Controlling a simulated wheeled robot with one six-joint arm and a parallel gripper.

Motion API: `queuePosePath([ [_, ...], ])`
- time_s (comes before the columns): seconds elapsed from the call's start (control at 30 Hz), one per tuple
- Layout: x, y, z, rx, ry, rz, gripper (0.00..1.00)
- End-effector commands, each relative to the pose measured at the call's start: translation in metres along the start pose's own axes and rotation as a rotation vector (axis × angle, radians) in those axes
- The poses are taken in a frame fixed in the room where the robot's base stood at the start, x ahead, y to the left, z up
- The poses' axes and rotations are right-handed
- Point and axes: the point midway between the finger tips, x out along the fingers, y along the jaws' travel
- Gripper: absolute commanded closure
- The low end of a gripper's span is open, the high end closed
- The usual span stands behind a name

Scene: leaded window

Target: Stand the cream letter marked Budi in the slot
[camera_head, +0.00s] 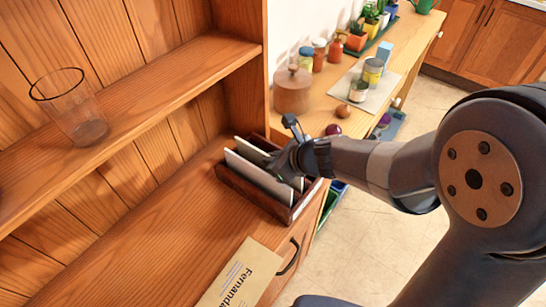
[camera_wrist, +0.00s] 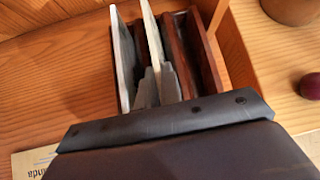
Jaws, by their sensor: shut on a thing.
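A dark reddish wooden letter rack (camera_head: 227,180) stands on the wooden shelf beside the cabinet's right side wall; it also shows in the wrist view (camera_wrist: 205,60). Two pale letters stand upright in it, side by side. The left one (camera_head: 258,179) stands apart from my fingers on their left (camera_wrist: 122,50). My gripper (camera_head: 287,163) is low over the rack, shut on the other cream letter (camera_head: 249,150). In the wrist view that letter (camera_wrist: 153,42) runs between my grey fingertips (camera_wrist: 157,80). Its writing is not visible, and its lower edge is hidden.
A tan letter marked Fernanda (camera_head: 240,276) lies flat on the shelf's front. A clear glass (camera_head: 75,108) stands on the upper shelf. Beyond the side wall, a counter holds a round wooden pot (camera_head: 292,91), jars and plants. The shelf left of the rack is clear.

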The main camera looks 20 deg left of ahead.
Motion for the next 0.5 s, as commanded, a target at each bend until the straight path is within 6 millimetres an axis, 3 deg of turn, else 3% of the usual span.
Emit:
queuePosePath([
  [0.13, -0.0003, -0.0001, 0.0004, 0.0, 0.0, 0.0, 1.0],
  [0.2, -0.0003, -0.0001, 0.0004, 0.0, 0.0, 0.0, 0.89],
  [0.43, -0.0003, -0.0001, 0.0004, 0.0, 0.0, 0.0, 0.7],
  [0.5, -0.0003, -0.0001, 0.0003, 0.0, 0.0, 0.0, 0.69],
])
